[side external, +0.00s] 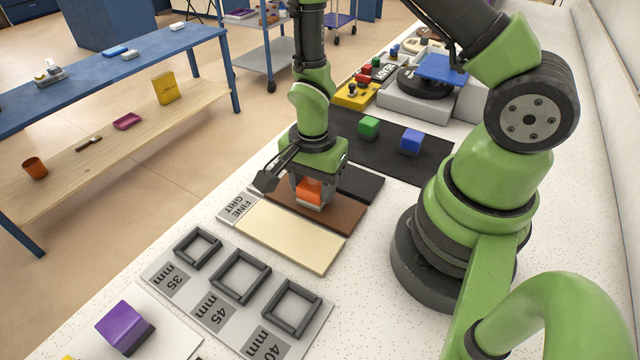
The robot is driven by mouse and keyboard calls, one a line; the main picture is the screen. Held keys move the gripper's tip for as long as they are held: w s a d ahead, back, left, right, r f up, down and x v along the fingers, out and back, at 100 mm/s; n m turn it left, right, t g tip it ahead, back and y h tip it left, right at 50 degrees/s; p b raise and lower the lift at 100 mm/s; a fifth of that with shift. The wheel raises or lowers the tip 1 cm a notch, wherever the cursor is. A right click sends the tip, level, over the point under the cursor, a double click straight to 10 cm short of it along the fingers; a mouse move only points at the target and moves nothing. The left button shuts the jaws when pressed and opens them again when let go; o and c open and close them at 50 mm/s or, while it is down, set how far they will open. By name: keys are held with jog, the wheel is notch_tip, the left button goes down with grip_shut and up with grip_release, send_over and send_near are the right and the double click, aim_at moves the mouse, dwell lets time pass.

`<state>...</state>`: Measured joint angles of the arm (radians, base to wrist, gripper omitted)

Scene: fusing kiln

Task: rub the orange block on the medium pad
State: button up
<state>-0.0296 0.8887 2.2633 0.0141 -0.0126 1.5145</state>
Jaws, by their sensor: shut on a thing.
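My gripper (309,200) points down over the brown pad (343,216), shut on the orange block (308,187). The brown pad lies in the middle of a row of three, between a cream pad (290,238) and a black pad (366,183). The block's lower end is at the brown pad's surface or just above it; I cannot tell if they touch. The fingers and wrist hide part of the block. A label strip (238,206) reading "FINE" and "GRIT" runs along the pads' left end.
A gauge plate (175,283) with three grey square frames lies in front, with a purple block (125,327) near it. Behind, a green block (369,128) and a blue block (411,141) stand on a black mat (437,170). A turntable (424,82) stands further back.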

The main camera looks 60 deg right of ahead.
aim_at(338, 210)
jog(key=shift+w, duration=2.15)
jog(key=shift+s, duration=4.55)
jog(key=shift+w, duration=3.4)
jog(key=shift+r, duration=3.5)
